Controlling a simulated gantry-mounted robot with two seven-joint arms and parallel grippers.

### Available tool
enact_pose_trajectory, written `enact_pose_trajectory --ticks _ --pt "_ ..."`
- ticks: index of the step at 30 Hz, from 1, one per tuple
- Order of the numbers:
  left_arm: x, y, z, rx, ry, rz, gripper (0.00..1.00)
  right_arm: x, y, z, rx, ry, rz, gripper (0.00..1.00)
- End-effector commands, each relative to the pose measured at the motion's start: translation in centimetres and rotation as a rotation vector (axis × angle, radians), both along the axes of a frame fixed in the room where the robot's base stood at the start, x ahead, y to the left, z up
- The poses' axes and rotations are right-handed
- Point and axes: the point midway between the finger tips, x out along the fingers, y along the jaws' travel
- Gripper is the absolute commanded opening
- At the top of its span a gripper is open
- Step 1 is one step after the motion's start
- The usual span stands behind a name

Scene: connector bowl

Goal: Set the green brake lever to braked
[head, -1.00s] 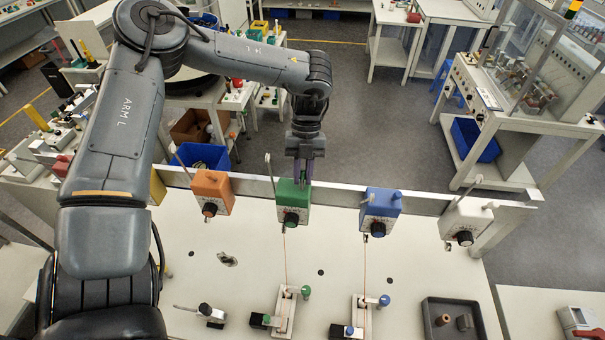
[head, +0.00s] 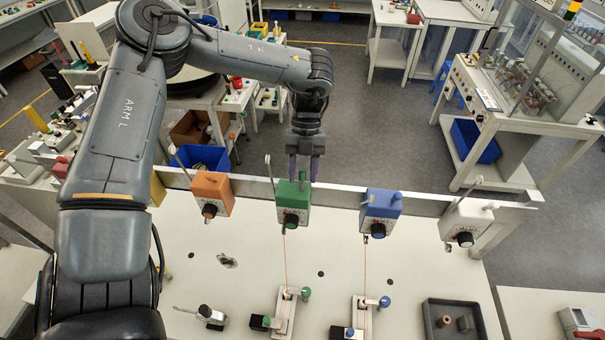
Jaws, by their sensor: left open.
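The green box (head: 293,212) is mounted on the rail at the back of the bench, with a white scale and a black knob (head: 291,221) on its front. My right gripper is not in view.
An orange box (head: 211,192) stands to the left, a blue box (head: 381,211) and a white box (head: 466,222) to the right. Cords run from the green and blue boxes to clamps on the bench (head: 240,285). A dark tray (head: 428,318) sits front right.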

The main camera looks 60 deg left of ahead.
Motion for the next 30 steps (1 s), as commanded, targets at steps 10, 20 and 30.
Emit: enact_pose_trajectory --ticks 10,20,30 --pt "1.4 1.8 5.2 0.006 -0.002 0.000 0.45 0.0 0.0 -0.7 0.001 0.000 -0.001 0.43" --pt "2.3 3.1 8.8 0.001 0.000 0.001 0.45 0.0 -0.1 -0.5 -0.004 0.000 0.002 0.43" --pt "2.4 3.2 9.2 -0.001 0.000 0.000 0.45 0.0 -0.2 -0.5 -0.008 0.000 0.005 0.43"
